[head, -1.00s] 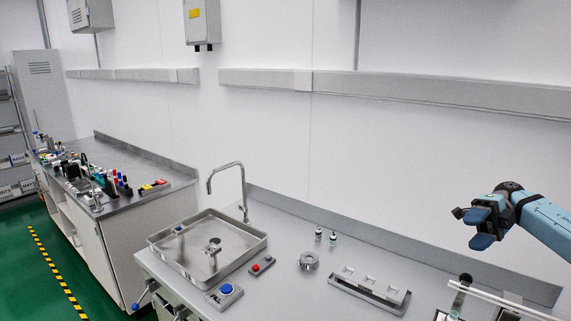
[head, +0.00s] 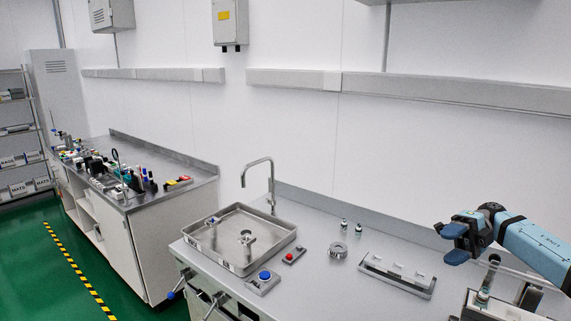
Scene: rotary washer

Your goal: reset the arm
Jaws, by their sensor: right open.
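My right gripper (head: 453,242) is in the head view at the right, on a light-blue arm that comes in from the right edge. Its dark blue fingers are apart with nothing between them. It hangs in the air above the right part of the metal counter (head: 318,278), touching nothing. My left gripper is not in the head view.
The counter holds a sink tray (head: 240,262) with a faucet (head: 271,186), a blue button box (head: 263,282), a red button box (head: 294,255), a metal ring (head: 338,250), two small vials (head: 344,225) and a slotted rack (head: 398,274). A cluttered bench (head: 135,172) stands left.

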